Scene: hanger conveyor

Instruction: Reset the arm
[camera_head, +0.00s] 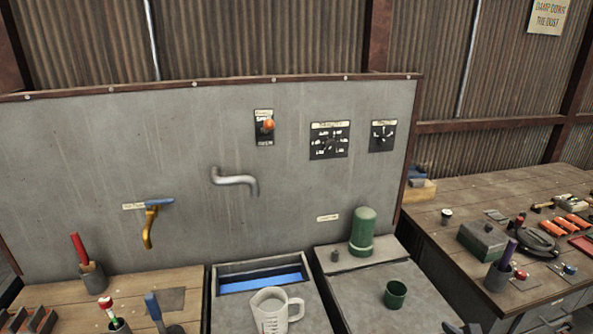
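My gripper does not show clearly in the head view, and I cannot tell whether it is open or shut. A small dark shape (462,328) is cut off by the bottom edge, right of the middle, and I cannot tell what it is. The grey panel (90,200) stands upright behind the benches. It bears a bent grey spout (235,181), a yellow hook-shaped handle with a blue top (150,226), an orange-knobbed switch (266,126) and two dark dial plates, one larger (329,141) and one smaller (382,136).
A measuring jug (271,312) stands before a blue-lined basin (262,282). A green cylinder (362,232) and a green cup (395,294) stand on the grey top right of it. Pots with tools (91,277) stand left. The right bench (450,222) is cluttered.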

